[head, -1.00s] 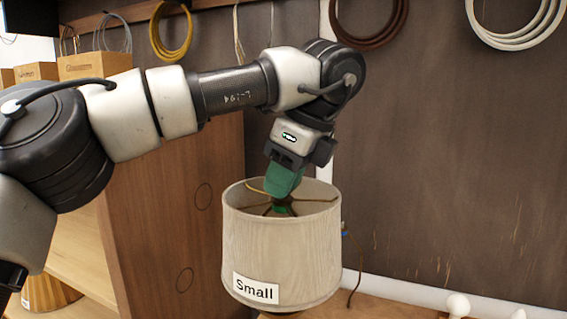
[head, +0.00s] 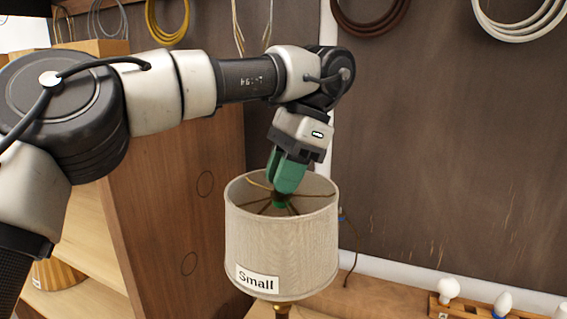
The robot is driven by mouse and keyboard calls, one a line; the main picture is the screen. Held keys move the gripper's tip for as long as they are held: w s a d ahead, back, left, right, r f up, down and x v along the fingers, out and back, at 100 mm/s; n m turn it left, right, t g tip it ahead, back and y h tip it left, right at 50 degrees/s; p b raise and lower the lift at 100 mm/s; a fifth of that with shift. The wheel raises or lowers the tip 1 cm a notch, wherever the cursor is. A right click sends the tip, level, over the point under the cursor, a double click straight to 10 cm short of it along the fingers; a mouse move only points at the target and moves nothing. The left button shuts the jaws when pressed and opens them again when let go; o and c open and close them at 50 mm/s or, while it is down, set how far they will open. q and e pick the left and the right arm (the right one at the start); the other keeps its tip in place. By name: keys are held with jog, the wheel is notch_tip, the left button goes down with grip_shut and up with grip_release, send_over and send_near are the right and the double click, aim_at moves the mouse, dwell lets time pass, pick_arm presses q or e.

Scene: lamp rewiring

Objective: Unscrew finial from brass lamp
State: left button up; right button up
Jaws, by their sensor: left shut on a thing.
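The brass lamp stands below centre in the head view. Its pale fabric shade (head: 315,245) carries a label reading "Small", and a bit of its brass stem (head: 282,310) shows below. Thin brass spokes run from the shade's rim to its centre. My left gripper (head: 280,195) points down into the shade's open top, its green fingers shut at the hub where the spokes meet. The finial is there, hidden between the fingertips. My right gripper is not in view.
A wooden cabinet side (head: 190,220) stands left behind the shade. A cord (head: 352,250) hangs to its right. A wooden rack with several bulbs (head: 448,288) is at the lower right. Cable coils (head: 167,22) hang on the dark wall.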

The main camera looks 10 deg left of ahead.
pick_arm(q)
jog(key=shift+f, duration=0.1)
jog(key=o, duration=0.9)
jog(key=shift+a, duration=0.1)
jog(key=shift+o, duration=0.2)
